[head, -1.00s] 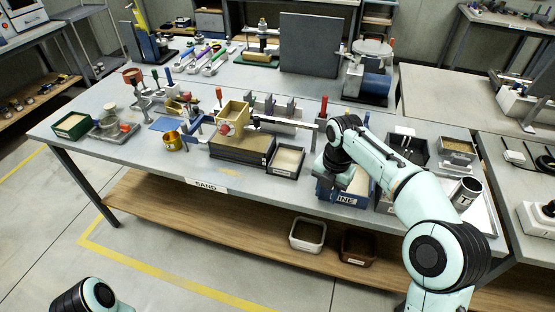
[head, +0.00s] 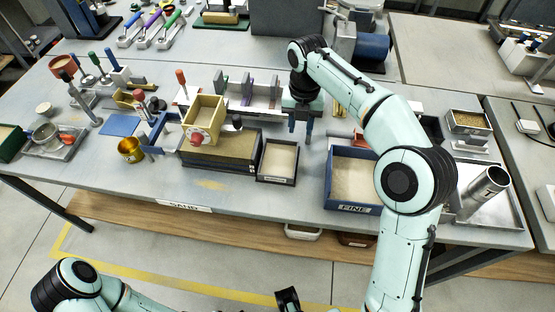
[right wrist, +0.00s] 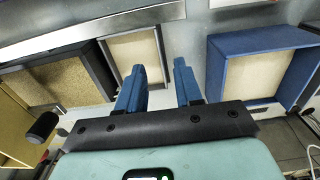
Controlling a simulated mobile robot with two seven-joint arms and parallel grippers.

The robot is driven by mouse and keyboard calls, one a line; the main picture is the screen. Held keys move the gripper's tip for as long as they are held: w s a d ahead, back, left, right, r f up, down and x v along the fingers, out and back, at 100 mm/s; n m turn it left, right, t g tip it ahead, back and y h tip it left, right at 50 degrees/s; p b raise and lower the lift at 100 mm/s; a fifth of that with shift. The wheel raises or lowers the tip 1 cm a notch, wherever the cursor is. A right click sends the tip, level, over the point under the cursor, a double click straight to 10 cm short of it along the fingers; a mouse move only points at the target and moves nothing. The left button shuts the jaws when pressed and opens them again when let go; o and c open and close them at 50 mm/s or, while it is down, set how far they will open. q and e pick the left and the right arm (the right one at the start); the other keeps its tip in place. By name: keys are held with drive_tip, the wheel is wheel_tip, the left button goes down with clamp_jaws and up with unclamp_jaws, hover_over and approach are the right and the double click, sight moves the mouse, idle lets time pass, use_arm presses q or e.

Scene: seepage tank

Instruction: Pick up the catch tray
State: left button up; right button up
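A small black tray (head: 278,161) with pale sand and a label on its front stands right of a larger dark box; it looks like the catch tray, but I cannot read the label. It also shows in the right wrist view (right wrist: 137,52), just beyond and left of my fingertips. My right gripper (head: 301,125) points down over the table behind and right of this tray. Its blue fingers (right wrist: 158,68) are apart with nothing between them. A black part of what seems to be my left gripper (head: 288,299) shows at the bottom edge, fingers unclear.
A blue bin marked FINE (head: 352,208) stands right of the small tray. A pale rack (head: 240,102) stands behind. Bare tabletop lies in front.

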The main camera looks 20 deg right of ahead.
sight(279, 160)
drive_tip(key=f, duration=0.3)
drive_tip(key=f+b, duration=0.1)
drive_tip(key=f, duration=0.5)
drive_tip(key=shift+w+b, duration=0.4)
clamp_jaws()
